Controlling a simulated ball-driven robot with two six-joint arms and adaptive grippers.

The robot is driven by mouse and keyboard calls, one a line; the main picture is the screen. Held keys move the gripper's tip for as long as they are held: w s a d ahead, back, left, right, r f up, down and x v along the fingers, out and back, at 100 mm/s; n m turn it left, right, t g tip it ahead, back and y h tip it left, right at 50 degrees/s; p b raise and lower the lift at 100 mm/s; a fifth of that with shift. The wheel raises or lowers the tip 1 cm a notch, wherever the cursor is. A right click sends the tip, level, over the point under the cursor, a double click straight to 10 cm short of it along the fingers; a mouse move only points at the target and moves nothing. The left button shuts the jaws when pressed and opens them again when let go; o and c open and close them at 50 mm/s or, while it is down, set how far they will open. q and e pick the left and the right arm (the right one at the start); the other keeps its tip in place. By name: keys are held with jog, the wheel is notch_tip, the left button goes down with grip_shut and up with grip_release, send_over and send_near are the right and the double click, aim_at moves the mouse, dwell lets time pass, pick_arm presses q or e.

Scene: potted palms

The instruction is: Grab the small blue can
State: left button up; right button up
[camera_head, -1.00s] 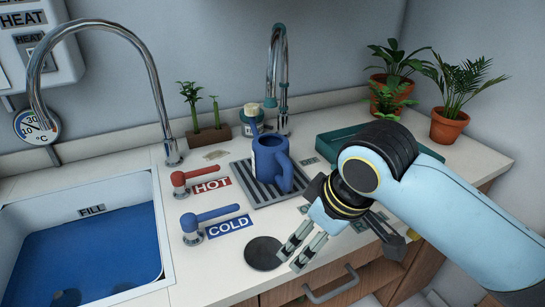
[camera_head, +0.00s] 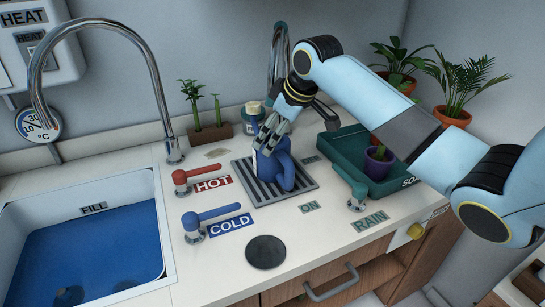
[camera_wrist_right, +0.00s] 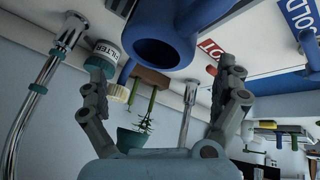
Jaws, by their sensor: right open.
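The small blue can (camera_head: 276,172) stands upright on the dark slatted drain tray (camera_head: 312,185) at the middle of the counter. My right gripper (camera_head: 268,138) is open above the can, its fingers pointing down at the can's top and covering part of its rim. In the right wrist view the can's round open mouth (camera_wrist_right: 160,52) faces me, just beyond and between the spread fingertips of the same gripper (camera_wrist_right: 165,75). Nothing is held. I cannot tell whether a finger touches the can. My left gripper is out of view.
The chrome tap (camera_head: 275,60) and the filter jar (camera_head: 253,112) stand close behind the gripper. The red HOT lever (camera_head: 190,178) and blue COLD lever (camera_head: 210,218) are to the left. A green tray (camera_head: 345,150) with a purple pot (camera_head: 378,165) is to the right.

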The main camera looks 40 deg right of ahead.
aim_at(268, 140)
jog(key=x, duration=0.5)
jog(key=shift+w+a+f+p, duration=0.15)
jog(key=shift+w+f+p, duration=0.05)
jog(key=shift+f+p, duration=0.1)
jog(key=shift+s, duration=0.1)
jog(key=c, duration=1.2)
jog(key=shift+r, duration=0.15)
